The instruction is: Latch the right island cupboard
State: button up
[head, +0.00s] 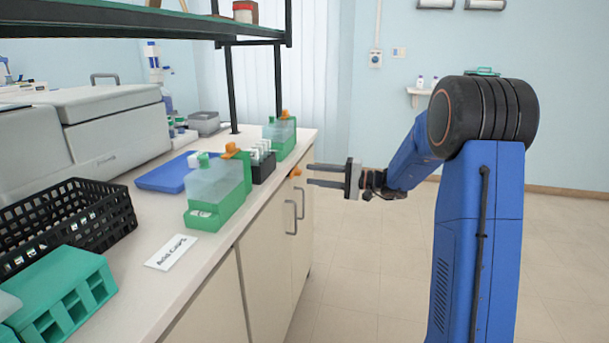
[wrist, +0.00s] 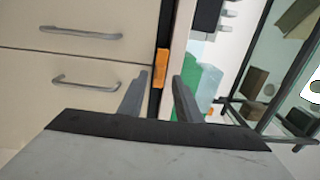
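The cupboard (head: 270,250) under the counter has two cream doors, each with a grey bar handle; both look shut. A small orange latch (head: 295,172) sits at the doors' top edge, just under the countertop. In the wrist view the orange latch (wrist: 160,68) lies lengthwise along a dark strip, near the seam between the doors (wrist: 60,110). I cannot tell whether it is engaged. My gripper (head: 312,175) is open and empty, just right of the latch and pointing at it. In the wrist view the fingers (wrist: 160,90) stand either side of the latch's line, seemingly short of it.
The countertop (head: 185,265) above holds green-based boxes (head: 215,195), a blue tray (head: 165,172), a black basket (head: 70,225), a green rack (head: 65,290) and a label card (head: 170,252). A shelf on dark posts (head: 231,85) stands over it. The floor (head: 360,260) on the right is clear.

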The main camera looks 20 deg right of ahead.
aim_at(301, 173)
jog(key=shift+x, duration=2.1)
grip_shut()
